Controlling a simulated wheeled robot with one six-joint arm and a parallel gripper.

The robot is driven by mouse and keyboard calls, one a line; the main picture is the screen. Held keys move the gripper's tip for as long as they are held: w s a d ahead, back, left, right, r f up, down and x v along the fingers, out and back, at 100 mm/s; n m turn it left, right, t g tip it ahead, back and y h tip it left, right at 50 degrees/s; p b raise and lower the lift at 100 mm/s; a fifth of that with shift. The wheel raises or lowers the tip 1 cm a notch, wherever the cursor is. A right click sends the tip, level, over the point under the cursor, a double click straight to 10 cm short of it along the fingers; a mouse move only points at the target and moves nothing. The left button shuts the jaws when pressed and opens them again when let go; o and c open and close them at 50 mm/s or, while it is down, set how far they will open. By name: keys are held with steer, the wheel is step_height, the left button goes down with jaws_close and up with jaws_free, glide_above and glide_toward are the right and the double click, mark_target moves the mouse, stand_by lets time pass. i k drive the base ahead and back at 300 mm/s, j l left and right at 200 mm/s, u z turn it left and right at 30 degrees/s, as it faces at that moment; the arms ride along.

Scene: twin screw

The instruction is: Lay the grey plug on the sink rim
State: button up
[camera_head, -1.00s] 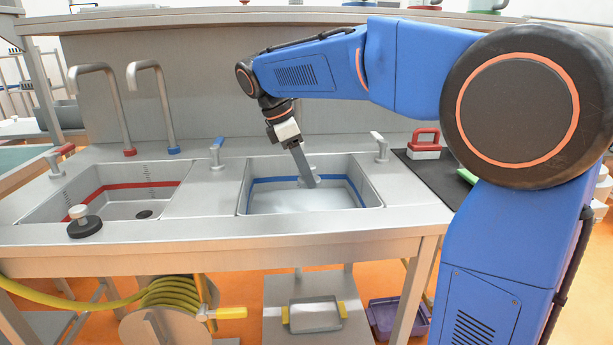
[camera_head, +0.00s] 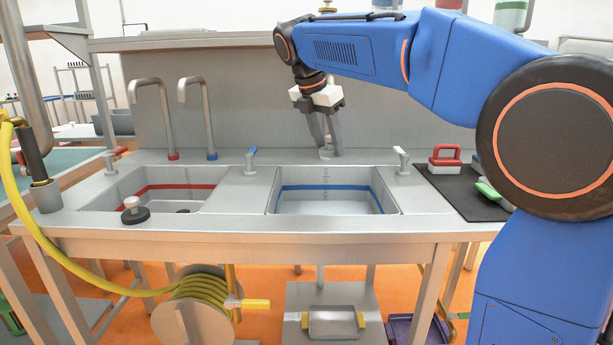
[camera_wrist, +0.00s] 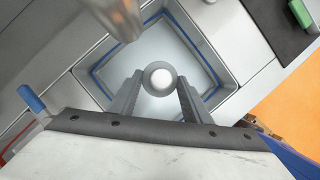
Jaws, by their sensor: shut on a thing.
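My gripper (camera_head: 327,143) is shut on the grey plug (camera_head: 327,153) and holds it above the back part of the right sink basin (camera_head: 338,203), which has a blue line. In the wrist view my gripper (camera_wrist: 159,84) has the plug's round pale knob (camera_wrist: 160,77) between its fingertips, with the basin below. The fingers partly hide the plug in the head view. The steel sink rim (camera_head: 237,200) runs around and between the two basins.
A black plug (camera_head: 133,212) with a pale knob sits at the front of the left basin. Two tall taps (camera_head: 150,85) stand behind. A black mat (camera_head: 462,192) with a red-handled block (camera_head: 445,158) lies at right. The rim between the basins is clear.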

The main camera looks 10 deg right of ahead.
mark_target(227, 221)
steer(key=u, duration=1.05)
steer(key=k+l+u, duration=0.1)
steer(key=l, duration=0.3)
steer(key=k+l+u, duration=0.1)
steer(key=l, duration=0.25)
steer(key=k+l+u, duration=0.1)
steer(key=l, duration=0.3)
steer(key=k+l, duration=0.1)
steer(key=l, duration=0.25)
steer(key=u, duration=0.05)
